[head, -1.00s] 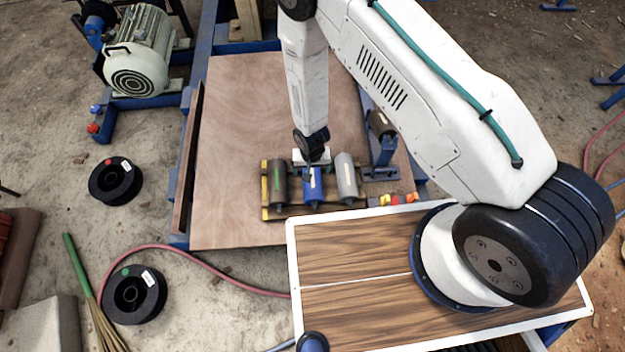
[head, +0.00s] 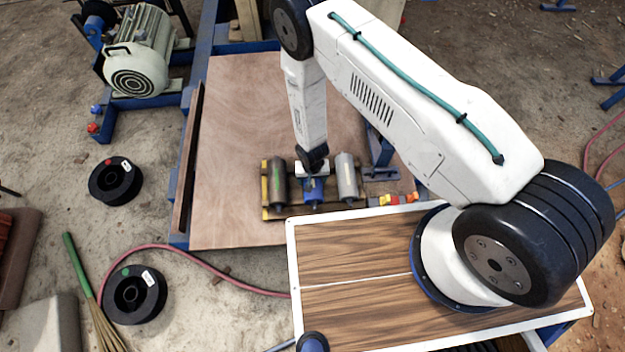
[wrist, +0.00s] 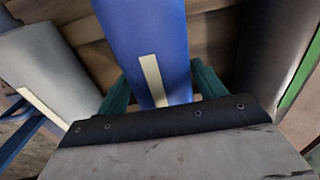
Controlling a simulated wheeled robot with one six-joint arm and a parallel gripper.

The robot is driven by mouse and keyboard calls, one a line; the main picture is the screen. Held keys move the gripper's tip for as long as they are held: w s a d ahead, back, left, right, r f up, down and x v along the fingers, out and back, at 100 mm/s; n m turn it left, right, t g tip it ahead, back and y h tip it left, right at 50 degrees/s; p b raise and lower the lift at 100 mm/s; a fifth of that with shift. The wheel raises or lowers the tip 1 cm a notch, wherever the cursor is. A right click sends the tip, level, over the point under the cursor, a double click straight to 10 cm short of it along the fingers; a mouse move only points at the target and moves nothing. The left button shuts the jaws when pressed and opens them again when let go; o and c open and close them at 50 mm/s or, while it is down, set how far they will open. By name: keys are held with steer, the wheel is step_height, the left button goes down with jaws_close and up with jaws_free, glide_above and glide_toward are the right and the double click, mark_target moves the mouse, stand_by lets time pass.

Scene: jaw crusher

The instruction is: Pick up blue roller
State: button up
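The blue roller (head: 313,190) lies in a low rack on the brown board, between a dark roller with a green stripe (head: 279,182) and a grey roller (head: 346,178). My gripper (head: 313,176) is down over the blue roller and hides its upper part in the head view. In the wrist view, the blue roller (wrist: 146,45) with a cream stripe runs between my gripper's two teal fingers (wrist: 157,88), one on each side. The fingers are apart, with a small gap visible beside the roller. Their tips are partly hidden.
The wooden rack (head: 265,197) has a yellow left end. Small red, orange and yellow pieces (head: 394,199) lie to its right, by a blue bracket (head: 381,150). The brown board (head: 240,120) is clear to the left and behind.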

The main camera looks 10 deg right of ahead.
steer(key=c, duration=1.2)
steer(key=shift+o, duration=0.2)
steer(key=shift+r, duration=0.15)
